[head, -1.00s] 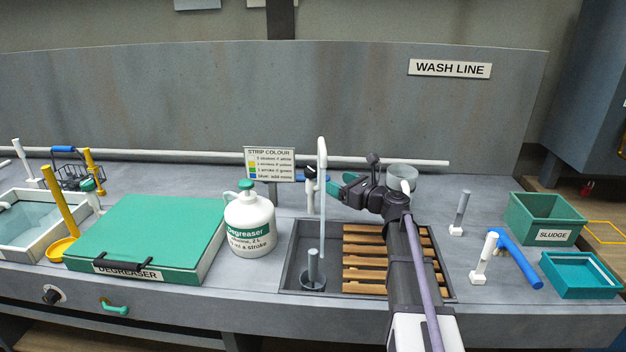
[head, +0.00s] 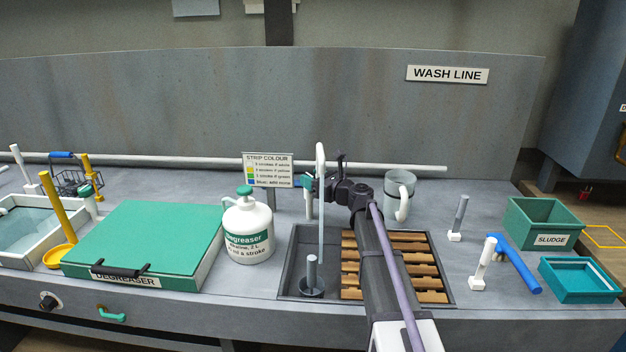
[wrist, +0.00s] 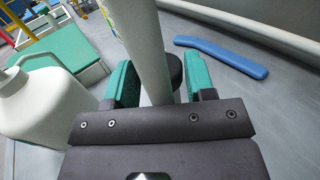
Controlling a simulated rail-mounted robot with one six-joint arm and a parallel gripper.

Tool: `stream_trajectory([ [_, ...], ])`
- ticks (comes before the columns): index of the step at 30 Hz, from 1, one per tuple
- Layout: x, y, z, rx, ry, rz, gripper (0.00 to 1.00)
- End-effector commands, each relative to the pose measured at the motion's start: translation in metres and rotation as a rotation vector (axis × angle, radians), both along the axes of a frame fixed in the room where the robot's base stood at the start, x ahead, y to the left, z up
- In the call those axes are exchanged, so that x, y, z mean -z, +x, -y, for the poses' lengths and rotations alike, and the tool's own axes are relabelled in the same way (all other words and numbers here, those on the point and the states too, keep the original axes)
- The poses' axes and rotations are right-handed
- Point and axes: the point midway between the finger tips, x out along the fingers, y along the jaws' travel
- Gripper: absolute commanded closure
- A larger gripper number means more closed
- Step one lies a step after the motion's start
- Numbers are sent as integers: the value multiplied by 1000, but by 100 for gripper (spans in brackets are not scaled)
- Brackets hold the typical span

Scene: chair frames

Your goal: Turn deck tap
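The deck tap (head: 321,160) is a tall white post with a hooked top, standing behind the sink. A thin pale streak runs from its spout down into the sink, like running water. My gripper (head: 308,187) is at the tap's upright, partly hidden by my wrist. In the wrist view, my gripper's green pads (wrist: 160,84) stand on either side of a white upright (wrist: 148,50), with a gap at the right pad. A dark round knob (wrist: 175,70) shows behind it. A blue bar (wrist: 222,57) lies beyond to the right; I cannot tell whether it joins the tap.
The sink (head: 290,262) holds wooden slats and a grey post. A white degreaser jug (head: 248,230) stands left, close to my gripper in the wrist view (wrist: 45,105). A clear mug (head: 398,188) stands right of my arm. A strip-colour sign (head: 267,170) stands behind.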

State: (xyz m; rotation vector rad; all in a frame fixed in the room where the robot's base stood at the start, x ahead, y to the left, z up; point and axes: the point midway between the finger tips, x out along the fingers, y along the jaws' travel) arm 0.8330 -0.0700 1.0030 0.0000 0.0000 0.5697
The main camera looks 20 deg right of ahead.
Motion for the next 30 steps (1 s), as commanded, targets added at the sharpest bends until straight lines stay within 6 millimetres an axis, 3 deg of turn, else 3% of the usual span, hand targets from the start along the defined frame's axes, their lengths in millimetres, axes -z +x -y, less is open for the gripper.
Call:
stream_trajectory([
  [9, 0, 0, 0, 0, 0, 0, 79],
  [17, 0, -2, -2, 129, 0, 0, 79],
  [24, 0, -1, -2, 136, 0, 0, 79],
  [25, 0, -1, -2, 136, 0, 0, 53],
  [30, 0, -1, -2, 135, 0, 0, 37],
])
